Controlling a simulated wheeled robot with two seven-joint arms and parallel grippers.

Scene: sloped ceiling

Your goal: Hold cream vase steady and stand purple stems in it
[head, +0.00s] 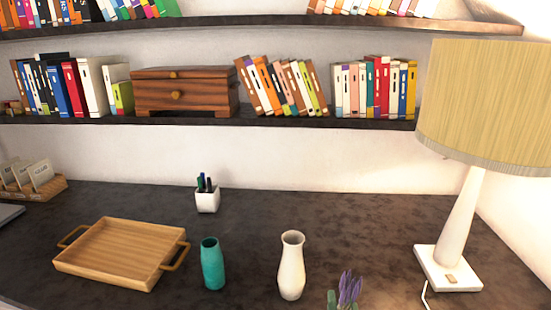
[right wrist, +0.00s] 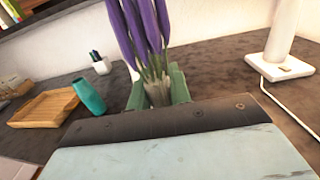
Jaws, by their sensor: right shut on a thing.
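The cream vase (head: 291,266) stands upright on the dark desk, its mouth open at the top. The purple stems (head: 348,288) show at the bottom edge of the head view, to the right of the vase and apart from it. My right gripper (right wrist: 158,92) has green fingers and is shut on the lower part of the purple stems, whose purple heads (right wrist: 146,32) point upward. In the right wrist view the stems hide most or all of the vase. My left gripper is not in view.
A teal vase (head: 213,264) stands left of the cream vase, with a wooden tray (head: 112,253) further left. A white pen cup (head: 207,200) is behind. A lamp (head: 448,268) with a cord stands at the right. Shelves run above the desk.

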